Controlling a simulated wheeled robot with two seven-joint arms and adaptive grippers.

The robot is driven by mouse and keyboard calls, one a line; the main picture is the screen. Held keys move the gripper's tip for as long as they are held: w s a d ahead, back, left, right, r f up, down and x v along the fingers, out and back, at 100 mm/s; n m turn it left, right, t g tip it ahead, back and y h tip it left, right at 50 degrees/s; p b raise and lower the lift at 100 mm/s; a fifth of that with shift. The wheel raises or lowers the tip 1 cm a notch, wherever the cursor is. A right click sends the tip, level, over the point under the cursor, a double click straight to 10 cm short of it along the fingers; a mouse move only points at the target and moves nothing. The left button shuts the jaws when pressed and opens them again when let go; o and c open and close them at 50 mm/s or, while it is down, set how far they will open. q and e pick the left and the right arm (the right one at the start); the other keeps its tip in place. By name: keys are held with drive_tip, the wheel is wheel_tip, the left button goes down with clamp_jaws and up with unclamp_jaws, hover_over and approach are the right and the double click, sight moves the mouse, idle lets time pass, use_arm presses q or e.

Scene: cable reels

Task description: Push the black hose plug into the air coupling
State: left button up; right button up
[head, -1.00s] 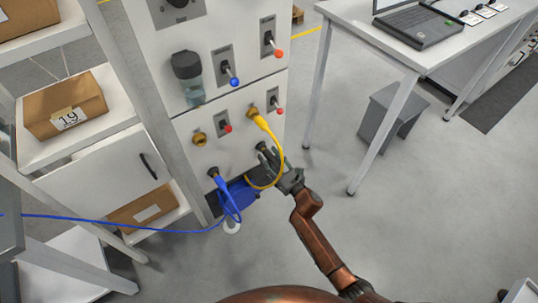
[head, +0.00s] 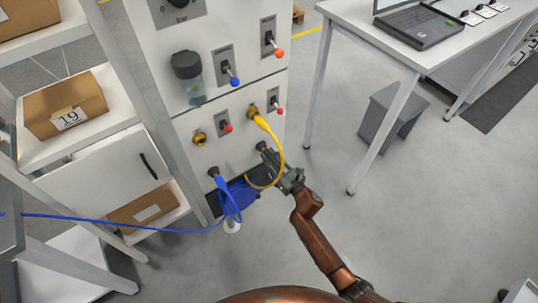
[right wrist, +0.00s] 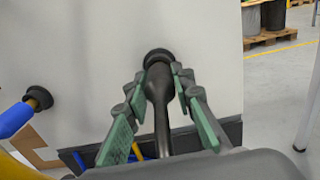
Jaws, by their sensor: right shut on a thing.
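The black hose plug (right wrist: 158,88) points away from the camera in the right wrist view, its front end at a round black fitting (right wrist: 158,57) on the white panel. My right gripper (head: 269,156) is at the lower right of the panel and shut on the plug, a green-padded finger on each side. Its fingers also show in the right wrist view (right wrist: 160,75). The plug is mostly hidden by the fingers in the head view. A bare brass coupling (head: 199,139) sits to the upper left. A yellow plug (head: 261,122) is in another brass coupling (head: 252,111). My left gripper is out of view.
A blue plug (head: 217,181) sits in a fitting at the lower left, with its blue hose (head: 120,227) running left. The yellow hose (head: 281,150) loops close beside my right gripper. Red-tipped levers (head: 280,111) stick out above. Open floor lies to the right, before the table (head: 400,50).

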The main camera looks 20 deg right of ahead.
sight(275, 162)
clamp_jaws()
drive_tip(key=shift+s+d, duration=0.1)
drive_tip(key=shift+s, duration=0.15)
drive_tip(key=shift+p+v, duration=0.45)
drive_tip(key=shift+v, duration=1.2)
drive_tip(key=shift+s+d, duration=0.15)
drive_tip(key=shift+s, duration=0.3)
drive_tip(key=shift+p+v, duration=0.35)
drive_tip(key=shift+v, duration=2.55)
